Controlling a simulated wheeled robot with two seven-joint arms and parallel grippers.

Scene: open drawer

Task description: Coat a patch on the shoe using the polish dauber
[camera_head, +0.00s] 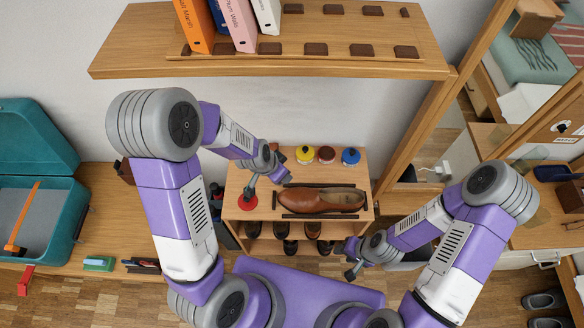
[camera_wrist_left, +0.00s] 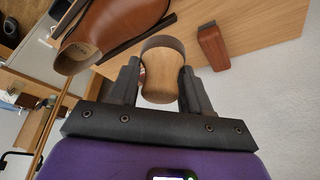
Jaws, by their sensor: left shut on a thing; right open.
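A brown leather shoe (camera_head: 320,200) lies on its side-by-side dark strips on a small wooden table; part of it also shows at the top left of the left wrist view (camera_wrist_left: 115,25). My left gripper (camera_head: 249,188) is at the left of the shoe, over a red disc (camera_head: 246,203) on the table. In the left wrist view its jaws are shut on a pale wooden handle with a dark band, which looks like the polish dauber (camera_wrist_left: 160,78). The dauber's lower end is hidden. My right gripper (camera_head: 350,272) is open and empty, in front of the table's right side.
Yellow (camera_head: 304,154), red-brown (camera_head: 326,154) and blue (camera_head: 350,156) tins stand behind the shoe. A bookshelf (camera_head: 270,58) overhangs behind. A teal case (camera_head: 35,180) stands open at the left.

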